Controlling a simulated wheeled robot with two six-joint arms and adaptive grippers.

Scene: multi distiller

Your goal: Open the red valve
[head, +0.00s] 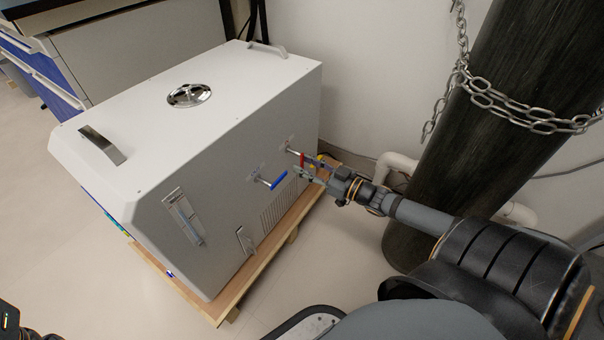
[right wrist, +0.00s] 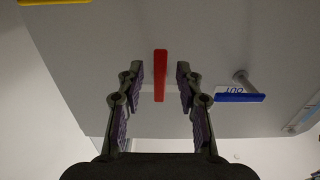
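The red valve handle (head: 302,160) is on the side of the white distiller box (head: 215,215), to the right of a blue valve handle (head: 279,180). My right gripper (head: 312,174) is close to the red handle in the head view. In the right wrist view the red handle (right wrist: 160,75) stands lengthwise between the two fingers of my right gripper (right wrist: 160,88), which are open with a gap on both sides. I cannot tell how deep the handle is between the fingers.
The blue handle (right wrist: 240,97) is just right of my right fingers in the wrist view. A yellow part (right wrist: 55,2) shows at the top left. The box rests on a wooden pallet (head: 215,307). A dark cylinder (head: 490,130) with a chain (head: 490,98) stands at the right.

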